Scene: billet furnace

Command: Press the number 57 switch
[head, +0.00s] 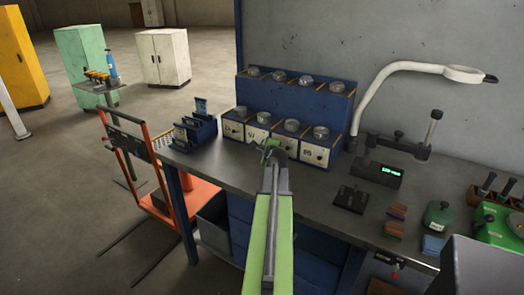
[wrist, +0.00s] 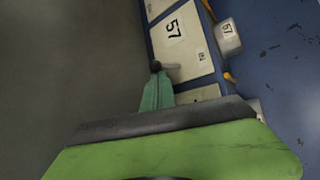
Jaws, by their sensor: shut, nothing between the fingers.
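A pale panel marked 57 (wrist: 174,28) fills the upper middle of the wrist view, tilted. In the head view my gripper (head: 269,147) is shut and empty, in front of the lower row of white-fronted boxes (head: 285,150).
A blue rack (head: 300,88) with several round metal cans stands behind the boxes. A grey can marked 67 (wrist: 228,37) sits beside the panel. Right of the boxes are a black stand (head: 351,198), a green-lit display (head: 377,171) and a lamp (head: 400,70). Blue holders (head: 196,132) stand left.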

